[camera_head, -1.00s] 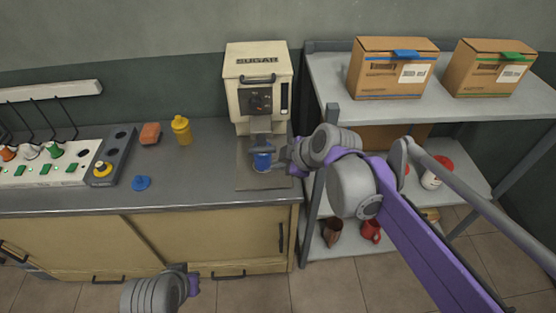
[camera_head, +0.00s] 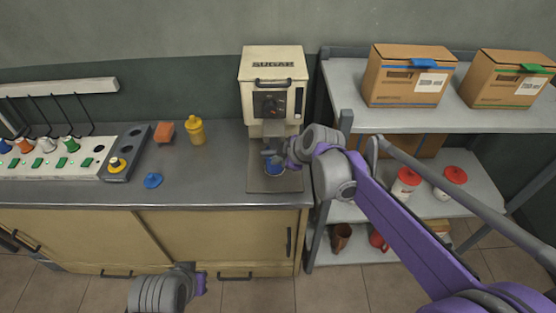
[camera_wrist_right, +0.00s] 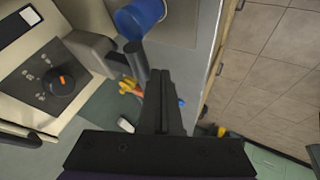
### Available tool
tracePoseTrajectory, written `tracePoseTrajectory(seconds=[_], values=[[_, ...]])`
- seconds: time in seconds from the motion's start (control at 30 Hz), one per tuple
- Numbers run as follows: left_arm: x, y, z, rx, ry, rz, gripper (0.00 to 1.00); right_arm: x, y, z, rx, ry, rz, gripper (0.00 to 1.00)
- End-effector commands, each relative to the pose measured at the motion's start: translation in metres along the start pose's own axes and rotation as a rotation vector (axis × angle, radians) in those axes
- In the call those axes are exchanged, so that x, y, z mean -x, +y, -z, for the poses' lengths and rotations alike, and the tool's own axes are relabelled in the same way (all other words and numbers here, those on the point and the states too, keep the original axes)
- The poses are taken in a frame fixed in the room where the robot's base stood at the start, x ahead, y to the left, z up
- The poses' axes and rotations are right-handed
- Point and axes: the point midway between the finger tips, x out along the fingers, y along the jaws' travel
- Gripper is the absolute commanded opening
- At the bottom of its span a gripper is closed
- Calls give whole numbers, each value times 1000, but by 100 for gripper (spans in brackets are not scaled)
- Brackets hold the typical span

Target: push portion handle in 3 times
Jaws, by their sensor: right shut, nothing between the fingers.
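The cream sugar machine (camera_head: 273,66) stands against the wall at the back of the counter, with a dark dial panel (camera_head: 270,103) on its front. A blue cup (camera_head: 274,169) stands below its outlet, partly hidden by my right gripper (camera_head: 267,153). My right gripper is shut and empty, in front of the machine's lower part. In the right wrist view its fingers (camera_wrist_right: 159,92) lie close to a dark rod (camera_wrist_right: 137,62) beside a grey block, apparently the portion handle; contact cannot be told. The blue cup (camera_wrist_right: 141,17) is just above them there. My left wrist shows at the bottom, its fingers unseen.
A yellow bottle (camera_head: 196,131), an orange block (camera_head: 165,131) and a blue lid-like piece (camera_head: 153,180) are on the counter left of the machine. A metal shelf (camera_head: 345,118) with cardboard boxes (camera_head: 408,78) stands to the right. The counter's middle is mostly clear.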

Motion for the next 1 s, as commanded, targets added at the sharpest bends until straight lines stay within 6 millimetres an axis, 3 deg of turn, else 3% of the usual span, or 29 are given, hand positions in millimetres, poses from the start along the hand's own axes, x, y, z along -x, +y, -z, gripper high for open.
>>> tracePoseTrajectory(seconds=[0.4,1.0], values=[[6,0,6,0,4,0,0,-19,35,0,0,0,-1,0],[4,0,4,0,3,0,0,-22,27,5,1,0,-2,0]])
